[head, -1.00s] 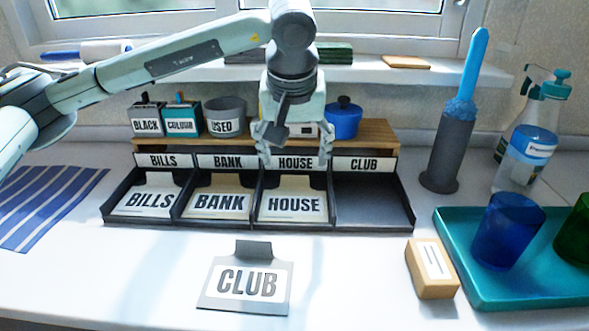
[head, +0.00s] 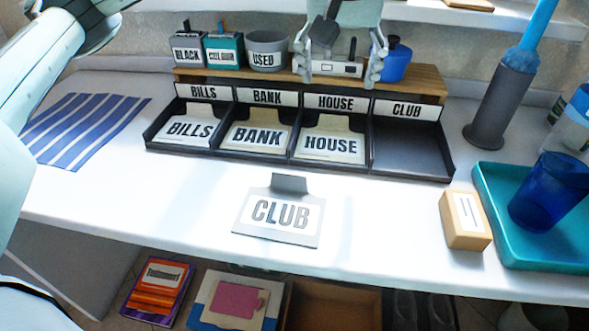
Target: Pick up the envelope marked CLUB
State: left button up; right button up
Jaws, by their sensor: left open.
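The CLUB envelope (head: 278,217) lies flat on the white counter in front of the sorter, with its grey tab pointing to the back. The CLUB compartment (head: 410,150) at the right end of the black sorter is empty. The BILLS (head: 189,131), BANK (head: 256,137) and HOUSE (head: 331,146) envelopes lie in their own compartments. My left gripper (head: 341,75) is open and empty, hanging in front of the wooden shelf, above the HOUSE compartment and well behind the CLUB envelope. My right gripper is not in the picture.
A tan block (head: 465,220) and a teal tray (head: 540,255) with a blue cup (head: 549,192) stand at the right. A striped cloth (head: 82,128) lies at the left. The counter around the envelope is clear. Boxes (head: 158,291) sit below the front edge.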

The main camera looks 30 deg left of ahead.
aim_at(285, 211)
jog(key=k+l+u, duration=0.3)
jog(key=l, duration=0.2)
jog(key=k+l+u, duration=0.3)
jog(key=k+l, duration=0.1)
jog(key=l, duration=0.05)
